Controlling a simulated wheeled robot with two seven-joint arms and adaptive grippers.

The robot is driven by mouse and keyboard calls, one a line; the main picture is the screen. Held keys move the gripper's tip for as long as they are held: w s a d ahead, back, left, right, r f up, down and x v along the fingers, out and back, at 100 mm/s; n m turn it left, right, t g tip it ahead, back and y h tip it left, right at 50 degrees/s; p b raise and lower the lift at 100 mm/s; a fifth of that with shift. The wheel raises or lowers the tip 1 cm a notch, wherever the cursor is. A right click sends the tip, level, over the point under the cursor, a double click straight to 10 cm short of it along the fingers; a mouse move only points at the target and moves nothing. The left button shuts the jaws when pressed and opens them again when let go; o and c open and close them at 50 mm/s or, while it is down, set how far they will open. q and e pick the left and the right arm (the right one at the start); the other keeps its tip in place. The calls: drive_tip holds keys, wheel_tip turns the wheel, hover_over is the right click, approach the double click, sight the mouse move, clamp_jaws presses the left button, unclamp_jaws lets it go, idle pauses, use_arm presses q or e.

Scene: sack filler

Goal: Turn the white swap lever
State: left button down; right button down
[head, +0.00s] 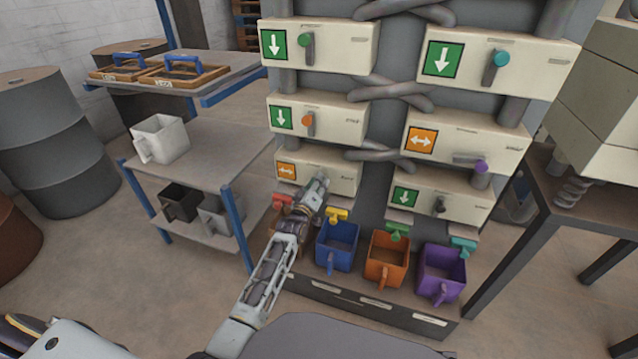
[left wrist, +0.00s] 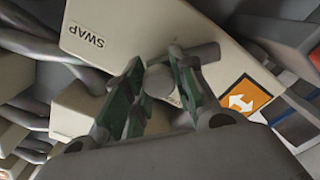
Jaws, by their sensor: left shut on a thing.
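The swap box (head: 340,165) at the lower left of the machine carries an orange two-way arrow sign (head: 287,170). In the left wrist view the same box (left wrist: 125,30) shows the word SWAP, and the orange sign (left wrist: 242,98) is to the right. My left gripper (head: 318,188) is at the front of this box. It is shut on the white swap lever, whose pale rounded knob (left wrist: 158,80) shows between the fingers in the left wrist view. In the head view the gripper hides the lever. My right gripper is not in view.
Other boxes carry a green lever (head: 309,45), a teal lever (head: 500,60), an orange lever (head: 307,121), a purple lever (head: 481,167) and a black lever (head: 439,205). Below stand a blue bin (head: 337,260), an orange bin (head: 386,270) and a purple bin (head: 440,280). A shelf cart (head: 215,160) stands left.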

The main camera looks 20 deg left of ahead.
use_arm(q)
drive_tip(key=shift+a+r+n+p, duration=0.4)
drive_tip(key=shift+a+n+p, duration=0.05)
drive_tip(key=shift+n+p, duration=0.45)
drive_tip(key=n, duration=0.1)
drive_tip(key=a+n+p, duration=0.1)
drive_tip(key=n, duration=0.1)
drive_tip(key=a+n, duration=0.1)
drive_tip(key=shift+r+p, duration=0.25)
drive_tip(key=shift+p, duration=0.05)
drive_tip(key=shift+w+a+n, duration=0.1)
drive_tip(key=shift+a+n, duration=0.2)
drive_tip(key=shift+n, duration=0.4)
drive_tip(key=shift+a+n, duration=0.25)
drive_tip(key=shift+n, duration=0.45)
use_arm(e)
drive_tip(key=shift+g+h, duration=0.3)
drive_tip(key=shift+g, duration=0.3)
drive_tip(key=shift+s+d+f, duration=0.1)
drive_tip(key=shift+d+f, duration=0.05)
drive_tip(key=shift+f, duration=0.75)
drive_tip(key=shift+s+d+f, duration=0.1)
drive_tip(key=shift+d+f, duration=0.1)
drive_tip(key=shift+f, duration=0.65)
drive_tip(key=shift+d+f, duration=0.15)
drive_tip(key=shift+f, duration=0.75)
